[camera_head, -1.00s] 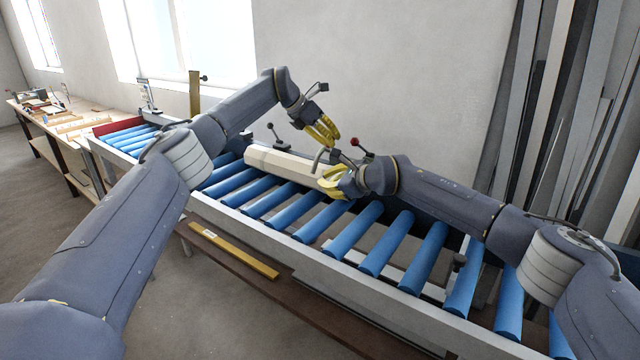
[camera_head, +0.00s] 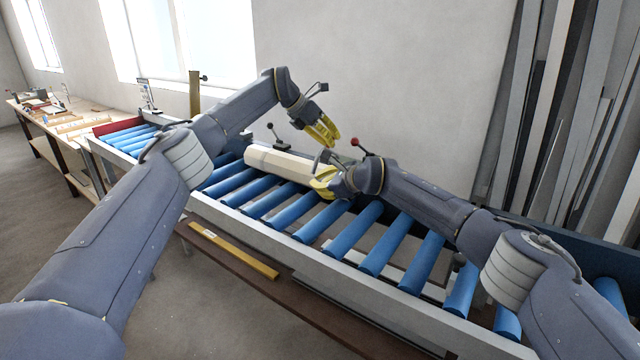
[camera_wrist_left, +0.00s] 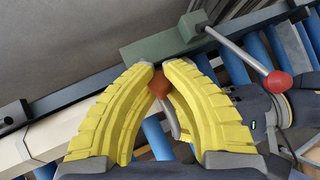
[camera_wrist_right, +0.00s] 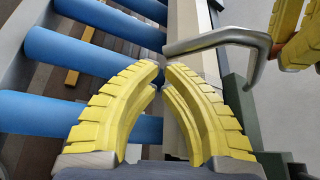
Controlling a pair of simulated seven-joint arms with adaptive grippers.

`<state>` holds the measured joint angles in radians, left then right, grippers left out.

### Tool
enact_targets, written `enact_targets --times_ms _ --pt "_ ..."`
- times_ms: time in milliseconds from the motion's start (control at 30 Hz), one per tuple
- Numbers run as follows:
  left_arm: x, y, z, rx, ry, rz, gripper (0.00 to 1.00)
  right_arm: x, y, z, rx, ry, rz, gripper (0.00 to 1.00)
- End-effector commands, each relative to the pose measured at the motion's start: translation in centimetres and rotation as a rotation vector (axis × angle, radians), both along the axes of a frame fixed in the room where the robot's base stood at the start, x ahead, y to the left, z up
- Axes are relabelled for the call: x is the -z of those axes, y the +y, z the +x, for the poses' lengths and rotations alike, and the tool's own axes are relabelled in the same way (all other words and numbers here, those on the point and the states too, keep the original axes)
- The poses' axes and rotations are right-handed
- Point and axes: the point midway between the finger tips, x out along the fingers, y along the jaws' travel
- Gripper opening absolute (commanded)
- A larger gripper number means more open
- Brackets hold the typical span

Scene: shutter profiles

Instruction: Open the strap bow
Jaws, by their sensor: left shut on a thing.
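The strap bow (camera_head: 323,158) is a bent grey metal bar above the near end of the pale profiles (camera_head: 280,163). In the right wrist view its bend (camera_wrist_right: 220,40) runs across the top. My left gripper (camera_head: 335,144) is above the bow, its fingertips shut on an orange-brown knob (camera_wrist_left: 159,86); a grey bar shows just behind the knob, and I cannot tell where they join. My right gripper (camera_head: 318,182) is beside the profiles' near end, below the bow. Its fingertips (camera_wrist_right: 163,66) are close together, with nothing clearly between them.
A lever with a red ball (camera_wrist_left: 278,81) rises from a green block (camera_wrist_left: 160,43) close to my left gripper. A lever with a dark ball (camera_head: 270,126) stands farther left. Blue rollers (camera_head: 328,221) fill the conveyor. Long profiles (camera_head: 560,110) lean at the right wall.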

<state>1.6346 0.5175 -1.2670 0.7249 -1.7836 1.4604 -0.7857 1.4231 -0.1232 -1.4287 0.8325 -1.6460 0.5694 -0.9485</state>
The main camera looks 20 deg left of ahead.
Motion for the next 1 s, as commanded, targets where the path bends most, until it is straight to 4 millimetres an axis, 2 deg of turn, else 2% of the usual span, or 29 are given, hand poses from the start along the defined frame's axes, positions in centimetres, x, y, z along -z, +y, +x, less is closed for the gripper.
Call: enact_targets --times_ms 167,400,433,700,1000 --pt "-0.2 -0.1 0.0 0.002 -0.003 -0.002 0.0 -1.6 0.2 -0.3 0.001 0.05 0.014 0.0" --pt "-0.2 -0.1 0.0 0.002 -0.001 -0.003 0.0 -1.7 0.3 -0.4 0.0 0.055 0.017 0.0" --pt "-0.2 -0.2 0.0 0.002 -0.001 -0.003 0.13 -1.7 0.3 -0.4 0.0 0.055 0.017 0.0" --pt "-0.1 -0.1 0.0 0.0 0.0 -0.001 0.44 -1.6 0.3 -0.4 -0.001 0.056 0.016 0.0" --pt "-0.2 0.1 -0.1 0.0 -0.001 -0.001 0.44 -1.6 0.3 -0.4 0.0 0.056 0.015 0.0"
